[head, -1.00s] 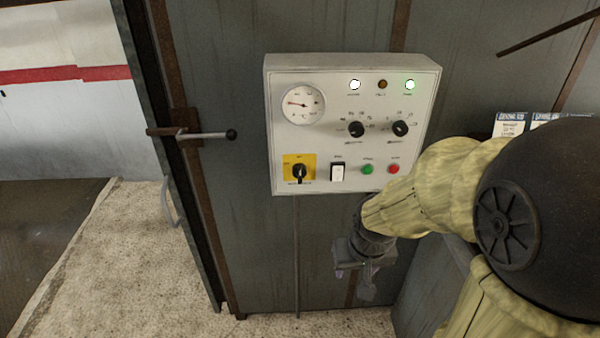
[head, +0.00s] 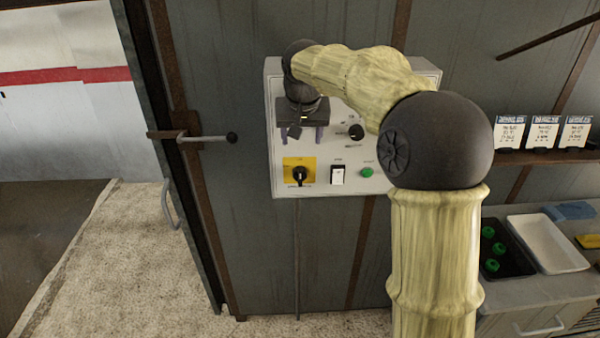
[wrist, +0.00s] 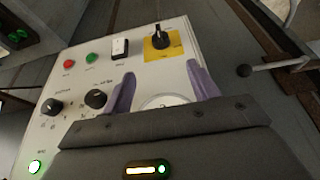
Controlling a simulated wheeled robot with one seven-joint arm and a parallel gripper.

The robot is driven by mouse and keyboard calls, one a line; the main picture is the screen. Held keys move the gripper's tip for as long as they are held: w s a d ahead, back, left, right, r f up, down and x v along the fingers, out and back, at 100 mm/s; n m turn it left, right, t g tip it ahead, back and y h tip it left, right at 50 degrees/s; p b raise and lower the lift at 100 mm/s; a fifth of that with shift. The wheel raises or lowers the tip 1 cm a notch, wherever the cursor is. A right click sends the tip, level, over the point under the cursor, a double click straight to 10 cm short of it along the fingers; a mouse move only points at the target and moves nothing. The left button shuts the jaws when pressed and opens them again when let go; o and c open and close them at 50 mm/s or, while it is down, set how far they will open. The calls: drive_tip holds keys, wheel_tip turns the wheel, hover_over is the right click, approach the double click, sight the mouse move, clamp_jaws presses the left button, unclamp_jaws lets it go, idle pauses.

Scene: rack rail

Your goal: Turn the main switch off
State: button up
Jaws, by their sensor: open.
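The main switch (head: 299,174) is a black rotary knob on a yellow plate (head: 290,163) at the lower left of the white control panel (head: 316,190). In the wrist view the main switch (wrist: 159,37) is at the upper middle, beyond the fingers. My gripper (head: 301,136) is open and empty, in front of the panel's upper left and above the switch in the head view. Its two purple fingers (wrist: 163,90) are apart and point toward the switch's side of the panel. The gauge (wrist: 165,101) is partly hidden behind my gripper.
Beside the switch are a white rocker switch (head: 338,175) and a green button (head: 367,172). A red button (wrist: 69,64) and knobs also show. A door lever (head: 205,136) sticks out left of the panel. A shelf (head: 550,157) with cards is at right.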

sight(300, 170)
idle(0.3)
drive_tip(key=p+x, duration=0.4)
drive_tip(key=x, duration=1.3)
drive_tip(key=shift+w+f+p, duration=0.1)
drive_tip(key=shift+w+p, duration=0.05)
drive_tip(key=shift+p, duration=0.25)
drive_tip(key=c, duration=0.9)
